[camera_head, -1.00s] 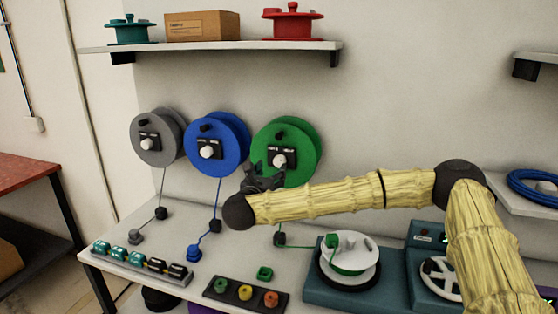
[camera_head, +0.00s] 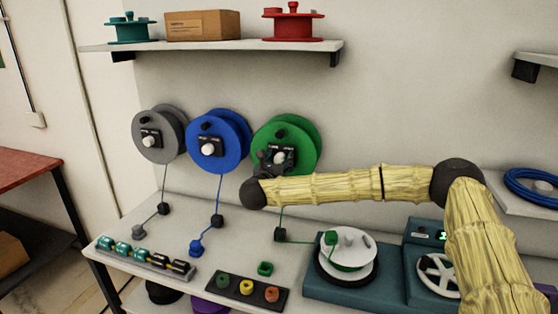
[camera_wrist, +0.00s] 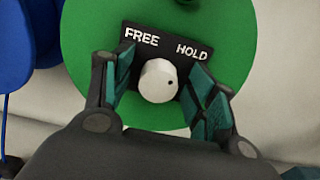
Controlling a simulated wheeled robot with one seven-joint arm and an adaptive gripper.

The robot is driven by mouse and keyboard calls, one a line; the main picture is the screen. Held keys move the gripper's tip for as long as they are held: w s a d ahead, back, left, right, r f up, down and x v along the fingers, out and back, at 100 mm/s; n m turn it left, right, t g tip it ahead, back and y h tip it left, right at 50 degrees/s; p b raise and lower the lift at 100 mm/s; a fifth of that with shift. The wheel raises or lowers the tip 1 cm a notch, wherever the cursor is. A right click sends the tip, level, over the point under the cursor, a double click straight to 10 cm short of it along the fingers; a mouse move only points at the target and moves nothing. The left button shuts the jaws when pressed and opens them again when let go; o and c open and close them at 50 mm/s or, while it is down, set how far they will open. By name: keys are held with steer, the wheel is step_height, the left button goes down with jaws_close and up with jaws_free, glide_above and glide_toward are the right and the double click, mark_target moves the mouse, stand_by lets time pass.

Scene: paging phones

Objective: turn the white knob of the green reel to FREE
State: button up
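The green reel (camera_head: 302,143) hangs on the wall, rightmost of three reels. Its white knob (camera_wrist: 158,81) sits on a black plate (camera_wrist: 164,46) marked FREE at left and HOLD at right. The knob's small dark dot is on its right side, on the HOLD side. My gripper (camera_wrist: 163,88) is open, with one teal-padded finger to the left of the knob and one to the right. Gaps show between the knob and both fingers. In the head view the white knob (camera_head: 279,157) is partly visible beside my gripper (camera_head: 272,163).
The blue reel (camera_head: 229,140) and grey reel (camera_head: 150,127) hang to the left. Below are a bench with button rows, a dark tray (camera_head: 247,292) of coloured pieces, and a teal unit (camera_head: 335,294) with a white-green spool. A shelf (camera_head: 220,47) runs above.

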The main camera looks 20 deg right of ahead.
steer(key=c, duration=0.9)
steer(key=shift+c, duration=0.2)
steer(key=shift+f+n+b, duration=0.1)
steer(key=shift+n+b, duration=0.3)
steer(key=shift+b, duration=0.15)
steer(key=n+b, duration=0.3)
steer(key=shift+a, duration=0.1)
steer(key=n+b, duration=0.3)
steer(key=n, duration=0.2)
steer(key=shift+w, duration=0.1)
steer(key=n+b, duration=0.1)
steer(key=n, duration=0.3)
steer(key=shift+a+n, duration=0.1)
steer(key=shift+n, duration=0.3)
steer(key=n, duration=0.4)
steer(key=shift+f, duration=0.15)
steer(key=shift+n, duration=0.3)
